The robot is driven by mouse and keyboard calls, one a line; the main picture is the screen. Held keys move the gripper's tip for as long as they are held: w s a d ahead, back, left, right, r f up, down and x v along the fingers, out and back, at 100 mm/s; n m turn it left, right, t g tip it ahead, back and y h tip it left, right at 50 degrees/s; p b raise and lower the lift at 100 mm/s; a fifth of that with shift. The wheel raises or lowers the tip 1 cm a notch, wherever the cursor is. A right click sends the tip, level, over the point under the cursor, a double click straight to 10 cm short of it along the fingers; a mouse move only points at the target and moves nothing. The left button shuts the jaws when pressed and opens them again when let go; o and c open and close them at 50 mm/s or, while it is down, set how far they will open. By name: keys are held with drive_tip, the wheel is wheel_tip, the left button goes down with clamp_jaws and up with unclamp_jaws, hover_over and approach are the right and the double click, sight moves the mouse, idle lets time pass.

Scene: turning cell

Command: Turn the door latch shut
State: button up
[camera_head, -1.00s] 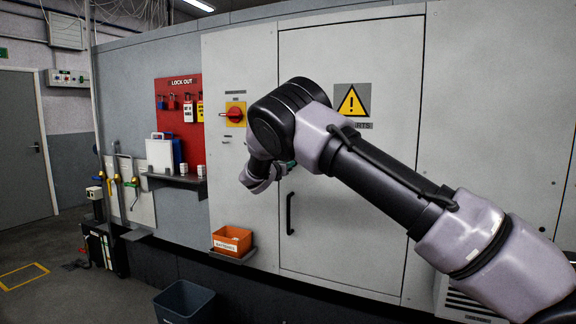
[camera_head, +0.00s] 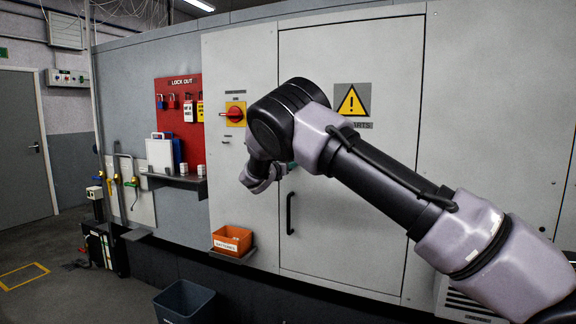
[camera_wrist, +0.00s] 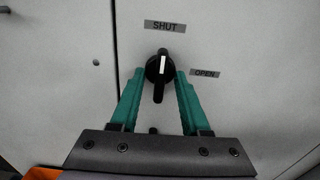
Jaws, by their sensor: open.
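The door latch (camera_wrist: 160,68) is a black knob with a white line, seen in the wrist view. Its bar stands upright, its white line near the SHUT label (camera_wrist: 165,26) above; the OPEN label (camera_wrist: 205,73) is to its right. My gripper (camera_wrist: 160,73) is open, with a green finger on each side of the knob. I cannot tell whether the fingers touch it. In the head view my gripper end is mostly hidden by my own arm, and the latch is hidden there. The cabinet door (camera_head: 330,215) looks closed, its black handle (camera_head: 290,213) below the arm.
A red rotary switch (camera_head: 234,114) on a yellow plate sits left of my arm. An orange bin (camera_head: 232,239) stands on a small ledge below. A shelf (camera_head: 180,181) juts out at the left, and a dark bin (camera_head: 184,303) stands on the floor.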

drive_tip(key=shift+s+a, duration=0.1)
drive_tip(key=v, duration=1)
drive_tip(key=shift+s, duration=0.3)
drive_tip(key=s+d+r+m+g, duration=0.1)
drive_tip(key=s+d+m+g, duration=0.4)
drive_tip(key=d, duration=0.6)
drive_tip(key=s+d+r+m+g, duration=0.1)
drive_tip(key=d+r+m+g, duration=0.15)
drive_tip(key=d+m, duration=0.65)
drive_tip(key=s+d+r+m+g, duration=0.1)
drive_tip(key=s+d+m+g, duration=0.35)
drive_tip(key=d, duration=0.85)
drive_tip(key=s+d+r+m+y, duration=0.2)
drive_tip(key=s+d+m, duration=0.15)
drive_tip(key=s, duration=0.25)
drive_tip(key=s+d+r+m+y, duration=0.1)
drive_tip(key=s+d+m+y, duration=0.1)
drive_tip(key=s+m, duration=0.35)
drive_tip(key=s+a+r+m+t+y, duration=0.1)
drive_tip(key=s+r+m+t+y, duration=0.1)
drive_tip(key=s+m, duration=0.7)
drive_tip(key=s+r+y, duration=0.1)
drive_tip(key=s+y, duration=0.1)
drive_tip(key=s, duration=0.6)
drive_tip(key=shift+a+r, duration=0.2)
drive_tip(key=shift+a, duration=0.05)
